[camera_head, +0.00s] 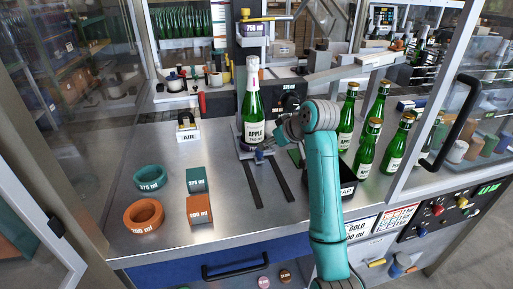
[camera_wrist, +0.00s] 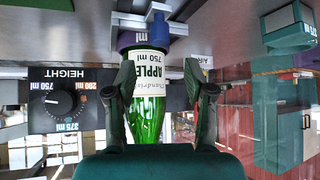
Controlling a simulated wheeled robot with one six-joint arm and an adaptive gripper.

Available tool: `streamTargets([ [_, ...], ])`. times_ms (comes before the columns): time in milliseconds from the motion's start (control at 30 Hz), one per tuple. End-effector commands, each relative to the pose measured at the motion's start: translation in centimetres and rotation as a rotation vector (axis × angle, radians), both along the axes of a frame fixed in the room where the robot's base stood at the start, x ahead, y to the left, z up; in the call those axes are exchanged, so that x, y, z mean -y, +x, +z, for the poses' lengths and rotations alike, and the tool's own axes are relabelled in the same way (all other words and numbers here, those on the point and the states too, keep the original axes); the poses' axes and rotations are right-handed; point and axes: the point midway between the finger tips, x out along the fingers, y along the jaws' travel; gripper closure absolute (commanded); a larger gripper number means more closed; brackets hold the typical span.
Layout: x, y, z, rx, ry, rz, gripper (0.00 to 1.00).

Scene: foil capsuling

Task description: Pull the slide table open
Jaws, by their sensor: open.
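The slide table (camera_head: 241,137) is at the back end of two dark rails (camera_head: 281,178). A green bottle (camera_head: 251,103) with a white apple label and pale top stands upright on it. In the upside-down wrist view, the same bottle (camera_wrist: 147,115) stands in a purple holder (camera_wrist: 128,38) beside a blue fitting (camera_wrist: 176,28). My gripper (camera_head: 270,146) is low, just right of the bottle in the head view. In the wrist view my gripper (camera_wrist: 160,75) is open, with a finger on each side of the bottle's image. I cannot tell whether either finger touches anything.
Several green bottles (camera_head: 366,148) stand at right, some in a black tray (camera_head: 347,189). A teal ring (camera_head: 149,178), an orange ring (camera_head: 143,215) and two blocks (camera_head: 199,210) lie at left. A height dial panel (camera_wrist: 62,100) is behind. The counter before the rails is clear.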

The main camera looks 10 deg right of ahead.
Motion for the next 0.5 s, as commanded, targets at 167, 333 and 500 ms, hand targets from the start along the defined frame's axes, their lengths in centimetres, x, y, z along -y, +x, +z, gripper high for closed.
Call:
streamTargets([
  [167, -1.0, 2.1, -2.4, -0.005, 0.001, 0.001, 0.47],
  [333, -1.7, 3.9, -4.4, -0.003, 0.0, 0.001, 0.47],
  [500, -2.2, 5.2, -5.6, -0.001, 0.001, 0.0, 0.47],
])
